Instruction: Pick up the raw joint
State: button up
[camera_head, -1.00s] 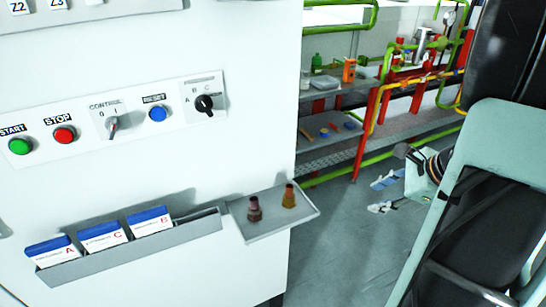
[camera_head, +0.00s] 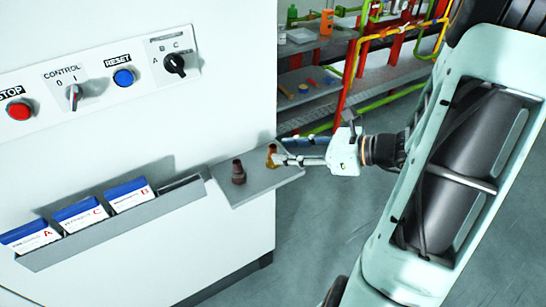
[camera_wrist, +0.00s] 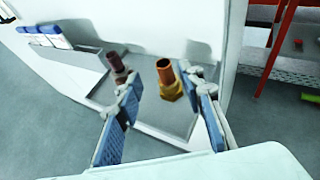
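Two small joints stand upright on a grey tray (camera_head: 240,194) fixed to the cabinet side. One is brass-yellow with an orange-brown top (camera_head: 271,157); the other is dark reddish-brown (camera_head: 238,173) and stands to its left. The frames do not label which is the raw one. My gripper (camera_head: 283,150) reaches in from the right at the brass joint. In the wrist view, my gripper (camera_wrist: 161,90) is open, with the brass joint (camera_wrist: 170,85) between the blue-padded fingers and nearer the right one. The dark joint (camera_wrist: 119,70) is just beyond the left fingertip.
A cabinet panel carries buttons and a selector knob (camera_head: 174,64). A grey holder (camera_head: 120,232) with three blue-topped card packs, A, C and B, adjoins the tray's left. Shelves (camera_head: 310,95) with coloured pipes stand behind. Open floor (camera_head: 320,230) lies below the tray.

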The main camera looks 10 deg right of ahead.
aim_at(273, 146)
jog(key=x, duration=0.4)
jog(key=shift+w+a, duration=0.15)
jog(key=shift+w, duration=0.35)
grip_shut()
